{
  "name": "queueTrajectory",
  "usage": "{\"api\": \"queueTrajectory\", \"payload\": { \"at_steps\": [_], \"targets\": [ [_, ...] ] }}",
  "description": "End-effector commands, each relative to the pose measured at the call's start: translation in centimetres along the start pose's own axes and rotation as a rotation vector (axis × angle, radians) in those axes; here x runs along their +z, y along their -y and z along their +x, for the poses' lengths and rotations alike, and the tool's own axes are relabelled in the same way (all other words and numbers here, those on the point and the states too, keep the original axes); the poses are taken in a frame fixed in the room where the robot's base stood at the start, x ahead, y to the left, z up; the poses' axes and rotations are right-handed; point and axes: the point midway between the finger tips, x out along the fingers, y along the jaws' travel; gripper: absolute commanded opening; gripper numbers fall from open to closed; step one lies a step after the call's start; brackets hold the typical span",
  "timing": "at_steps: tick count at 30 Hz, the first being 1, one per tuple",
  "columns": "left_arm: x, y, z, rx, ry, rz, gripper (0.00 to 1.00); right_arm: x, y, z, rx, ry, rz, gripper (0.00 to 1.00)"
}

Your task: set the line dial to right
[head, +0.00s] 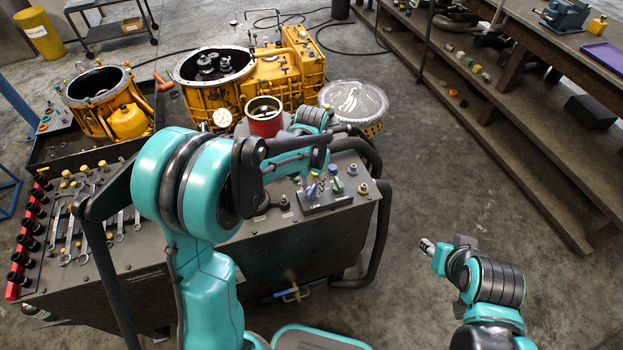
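A small dark control plate (328,200) sits on the right part of the cart top. It carries a blue knob (311,191) and a green knob (338,185); I cannot tell which is the line dial or where it points. My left arm reaches across the cart, and my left gripper (340,129) is beyond the plate, apart from the knobs. Its fingers are small and partly hidden by the arm, so their opening is unclear. My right gripper (430,247) is right of the cart above the floor, and its fingers do not show clearly.
The dark cart (300,245) holds wrenches (80,225) on its left and has a curved handle (383,225) at its right. A yellow gearbox housing (270,80) and a red-rimmed part (264,115) stand behind. Wooden shelves (500,110) line the right; the floor between is clear.

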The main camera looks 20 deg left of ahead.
Motion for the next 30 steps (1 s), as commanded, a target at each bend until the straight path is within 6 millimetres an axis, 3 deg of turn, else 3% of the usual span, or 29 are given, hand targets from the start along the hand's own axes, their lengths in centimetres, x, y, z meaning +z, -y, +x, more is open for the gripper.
{"api": "queueTrajectory", "payload": {
  "at_steps": [16,21,30],
  "targets": [
    [0.0,0.0,-10.1,0.000,0.000,0.000,0.32,0.0,0.0,0.0,0.000,0.000,0.000,0.40],
    [0.0,0.0,-11.5,0.000,0.000,0.000,0.32,0.0,0.0,0.0,0.000,0.000,0.000,0.40],
    [0.0,0.0,-11.7,0.000,0.000,0.000,0.32,0.0,0.0,0.0,0.000,0.000,0.000,0.40]
  ]
}}
